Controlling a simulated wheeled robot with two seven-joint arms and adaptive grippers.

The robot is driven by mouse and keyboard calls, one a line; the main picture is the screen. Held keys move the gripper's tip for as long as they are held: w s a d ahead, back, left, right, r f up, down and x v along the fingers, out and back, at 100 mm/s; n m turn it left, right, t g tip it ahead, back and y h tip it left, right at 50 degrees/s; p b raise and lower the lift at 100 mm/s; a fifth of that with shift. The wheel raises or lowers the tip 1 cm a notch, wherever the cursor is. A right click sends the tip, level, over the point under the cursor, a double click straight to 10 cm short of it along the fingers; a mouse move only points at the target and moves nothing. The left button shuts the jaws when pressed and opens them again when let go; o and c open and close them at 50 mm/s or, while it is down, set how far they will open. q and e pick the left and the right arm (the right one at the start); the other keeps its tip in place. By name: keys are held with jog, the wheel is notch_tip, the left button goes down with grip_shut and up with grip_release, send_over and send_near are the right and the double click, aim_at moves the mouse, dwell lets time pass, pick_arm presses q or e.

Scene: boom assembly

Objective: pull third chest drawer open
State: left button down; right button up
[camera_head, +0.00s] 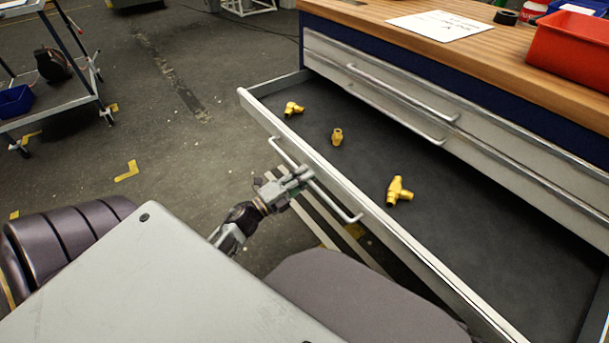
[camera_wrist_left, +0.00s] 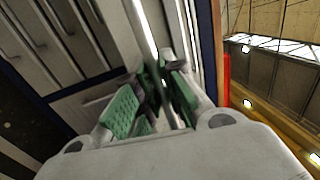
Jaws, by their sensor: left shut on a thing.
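The third drawer (camera_head: 440,230) of the chest is pulled far out, and its dark inside shows. Its front carries a long bar handle (camera_head: 337,207). My left gripper (camera_head: 300,178) is shut on this handle, near its middle. In the left wrist view the green-padded fingers of my left gripper (camera_wrist_left: 150,100) close around the bar. Three yellow pipe fittings lie apart on the drawer's floor: one at the far left (camera_head: 292,108), one in the middle (camera_head: 337,137) and one nearer the front (camera_head: 399,190). My right gripper does not show.
Two closed drawers with handles (camera_head: 400,92) sit above the open one. The wooden top (camera_head: 400,40) bears a white paper (camera_head: 440,25) and a red bin (camera_head: 570,55). A cart (camera_head: 45,75) stands at the far left. Floor (camera_head: 180,120) between cart and drawer is clear.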

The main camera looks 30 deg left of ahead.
pick_arm(q)
jog(key=c, duration=1.5)
grip_release()
jog(key=shift+s, duration=0.1)
jog(key=v, duration=1.2)
